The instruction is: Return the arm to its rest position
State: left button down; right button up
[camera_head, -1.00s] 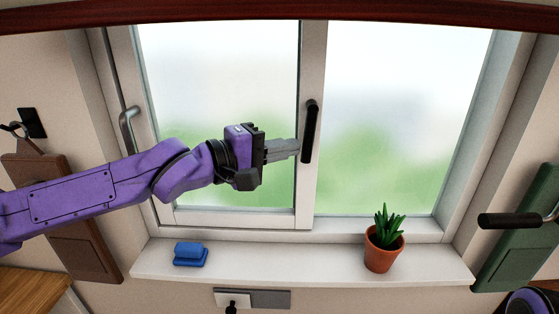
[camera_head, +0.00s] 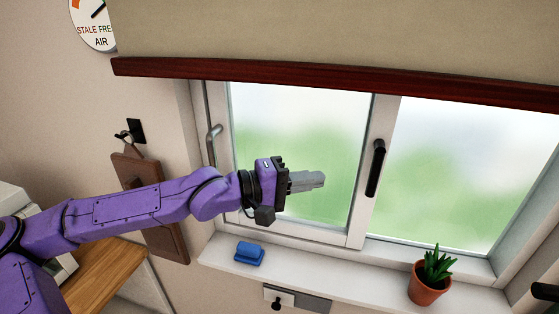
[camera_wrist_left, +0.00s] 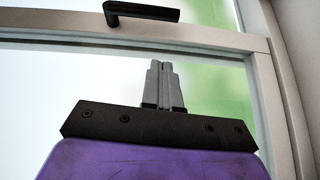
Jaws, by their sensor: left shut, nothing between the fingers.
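My left arm comes in from the left in the head view, purple and stretched out toward the window. Its gripper (camera_head: 308,181) is shut and empty, in front of the left window pane (camera_head: 300,130). The fingertips are apart from the black window handle (camera_head: 376,168), to its left. In the left wrist view, the shut fingers (camera_wrist_left: 163,85) show side by side with nothing between them, and the black handle (camera_wrist_left: 141,12) is beyond them at the top. My right gripper does not show.
A blue sponge-like object (camera_head: 249,253) and a potted plant (camera_head: 430,276) stand on the white sill (camera_head: 330,277). A beige blind (camera_head: 340,35) with a dark red bar hangs above. A brown board (camera_head: 150,205) hangs on the left wall. A wooden counter (camera_head: 103,270) is at lower left.

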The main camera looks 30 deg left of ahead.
pick_arm(q)
jog(key=v, duration=0.5)
jog(key=s+d+f+g+y, duration=0.2)
jog(key=f+g, duration=0.1)
jog(key=f, duration=0.6)
jog(key=s+d+f+g+y, duration=0.2)
jog(key=f+g, duration=0.1)
jog(key=f, duration=0.7)
jog(key=s+d+f+g+y, duration=0.1)
jog(key=s+f+g+y, duration=0.15)
jog(key=f, duration=0.65)
jog(key=s+a+f+m+g+y, duration=0.1)
jog(key=s+a+f+y, duration=0.3)
jog(key=s+a+f, duration=0.4)
jog(key=s+a+f+m+y, duration=0.1)
jog(key=s+a+f+y, duration=0.4)
jog(key=s+f, duration=0.5)
notch_tip(320, 180, down, 13)
jog(key=w+b, duration=0.1)
jog(key=b, duration=1.1)
jog(key=shift+a+b, duration=0.15)
jog(key=shift+b, duration=0.25)
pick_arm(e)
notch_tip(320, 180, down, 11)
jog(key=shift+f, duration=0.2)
pick_arm(q)
jog(key=shift+w+r+h, duration=0.1)
jog(key=shift+h, duration=0.15)
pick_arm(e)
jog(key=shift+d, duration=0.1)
